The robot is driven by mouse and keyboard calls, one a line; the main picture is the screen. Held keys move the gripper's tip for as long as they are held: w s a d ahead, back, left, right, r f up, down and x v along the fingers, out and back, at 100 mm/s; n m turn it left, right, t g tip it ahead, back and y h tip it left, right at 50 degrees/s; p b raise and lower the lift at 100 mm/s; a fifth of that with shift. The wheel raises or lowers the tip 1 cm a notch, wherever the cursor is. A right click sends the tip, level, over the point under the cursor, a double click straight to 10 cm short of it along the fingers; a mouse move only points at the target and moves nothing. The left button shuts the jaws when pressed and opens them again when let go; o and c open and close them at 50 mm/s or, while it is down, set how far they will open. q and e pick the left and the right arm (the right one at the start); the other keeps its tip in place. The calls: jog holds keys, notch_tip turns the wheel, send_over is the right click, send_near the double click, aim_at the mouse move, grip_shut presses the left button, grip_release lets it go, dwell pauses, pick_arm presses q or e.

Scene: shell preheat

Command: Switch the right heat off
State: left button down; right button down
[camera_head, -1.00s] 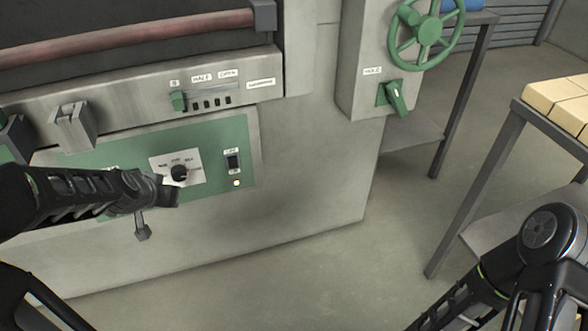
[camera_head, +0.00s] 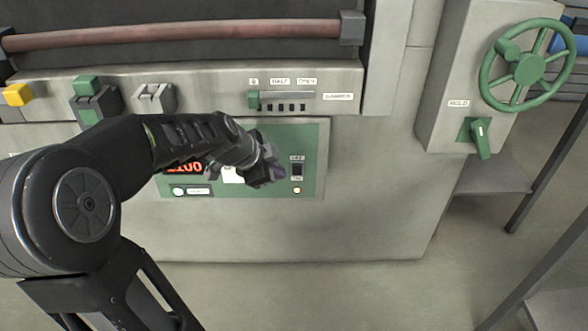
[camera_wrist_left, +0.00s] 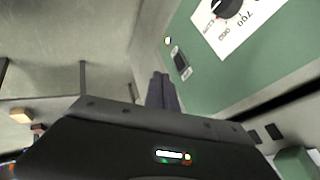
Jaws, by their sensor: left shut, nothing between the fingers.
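A black rocker switch (camera_head: 297,169) sits at the right end of the green control panel (camera_head: 314,145), under a small white label. A small lamp (camera_head: 297,190) below it glows pale yellow. My left gripper (camera_head: 274,173) is shut and empty, just left of the switch in the head view. In the left wrist view, the shut fingertips (camera_wrist_left: 160,78) point toward the switch (camera_wrist_left: 181,63), and a gap shows between them in the picture. Contact cannot be judged. The lamp (camera_wrist_left: 168,41) shows there too. My right gripper is out of view.
My left arm covers much of the panel, including the dial, which shows in the left wrist view (camera_wrist_left: 226,8). A red display (camera_head: 186,167) is partly hidden. Above are a damper slider (camera_head: 254,100) and a grey lever (camera_head: 155,97). A green handwheel (camera_head: 527,67) stands right.

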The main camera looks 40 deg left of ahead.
aim_at(300, 171)
pick_arm(q)
jog(key=w+f, duration=0.2)
jog(key=w, duration=0.1)
jog(key=w+a+f, duration=0.1)
jog(key=w+f, duration=0.1)
jog(key=w+f+p, duration=0.1)
jog(key=w+f, duration=0.2)
jog(key=shift+w+a+f, duration=0.1)
jog(key=shift+w+a, duration=0.5)
jog(key=shift+w, duration=0.1)
jog(key=shift+w+a+r+p, duration=0.25)
jog(key=shift+r+p, duration=0.15)
jog(key=shift+p, duration=0.55)
jog(key=shift+f, duration=0.3)
jog(key=shift+r, duration=0.15)
